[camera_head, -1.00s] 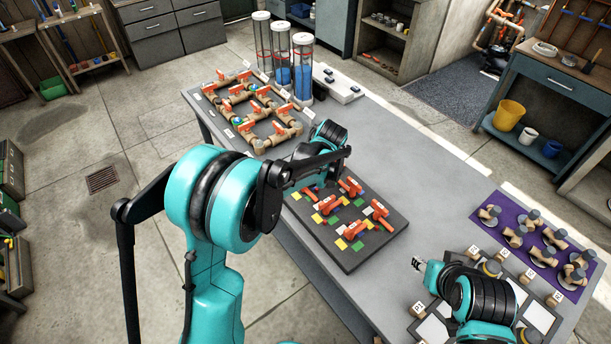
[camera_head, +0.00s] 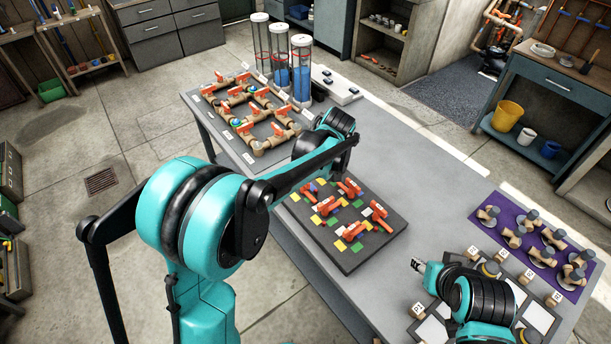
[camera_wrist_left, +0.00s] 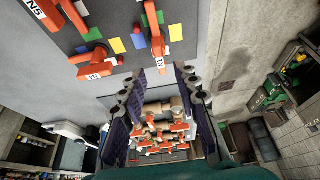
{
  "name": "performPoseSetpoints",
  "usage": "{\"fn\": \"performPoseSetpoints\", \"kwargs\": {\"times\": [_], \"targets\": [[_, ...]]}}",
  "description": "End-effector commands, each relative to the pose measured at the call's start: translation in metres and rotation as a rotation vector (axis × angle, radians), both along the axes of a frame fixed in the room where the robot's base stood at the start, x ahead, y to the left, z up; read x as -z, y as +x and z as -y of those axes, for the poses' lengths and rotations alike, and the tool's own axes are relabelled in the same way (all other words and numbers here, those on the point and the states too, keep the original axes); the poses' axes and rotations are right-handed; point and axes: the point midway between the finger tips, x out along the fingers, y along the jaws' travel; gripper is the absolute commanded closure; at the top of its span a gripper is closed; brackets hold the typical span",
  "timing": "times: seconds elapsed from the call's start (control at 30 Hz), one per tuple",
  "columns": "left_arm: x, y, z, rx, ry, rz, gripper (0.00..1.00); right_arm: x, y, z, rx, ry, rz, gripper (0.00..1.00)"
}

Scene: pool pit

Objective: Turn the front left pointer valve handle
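The dark board (camera_head: 352,262) on the table carries several orange pointer valve handles (camera_head: 350,187) among yellow, white, green and blue squares. My left arm covers the board's far left corner, and my left gripper is hidden behind it in the head view. In the left wrist view my left gripper (camera_wrist_left: 155,80) is open, with two dark fingers apart and nothing between them. One orange handle (camera_wrist_left: 157,45) with a white label lies just above the right fingertip, apparently apart from it. A second handle (camera_wrist_left: 95,62) lies up and left. My right gripper (camera_head: 418,266) is right of the board, too small to judge.
A brown pipe assembly with orange handles (camera_head: 258,120) stands left of my left wrist, with clear cylinders (camera_head: 301,75) behind it. A purple mat (camera_head: 512,235) with several fittings lies at right. Bare grey tabletop (camera_head: 420,170) lies between.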

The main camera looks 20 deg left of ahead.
Motion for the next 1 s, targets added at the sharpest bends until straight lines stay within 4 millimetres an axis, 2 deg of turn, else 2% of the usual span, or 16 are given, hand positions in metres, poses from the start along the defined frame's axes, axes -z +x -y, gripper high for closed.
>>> {"fn": "performPoseSetpoints", "kwargs": {"times": [0.13,0.33,0.5,1.0], "targets": [[-0.030,-0.008,0.010,0.001,0.000,0.000,0.69,0.000,0.000,0.000,0.000,0.000,0.000,0.60],[-0.054,-0.014,0.018,0.001,0.000,0.000,0.69,0.000,0.000,0.000,0.000,0.000,0.000,0.60],[-0.060,-0.015,0.020,0.000,0.000,0.000,0.69,0.000,0.000,0.000,0.000,0.000,0.000,0.60],[-0.062,-0.020,0.018,0.015,-0.003,0.001,0.69,0.000,0.000,0.000,0.000,0.000,0.000,0.60]]}}
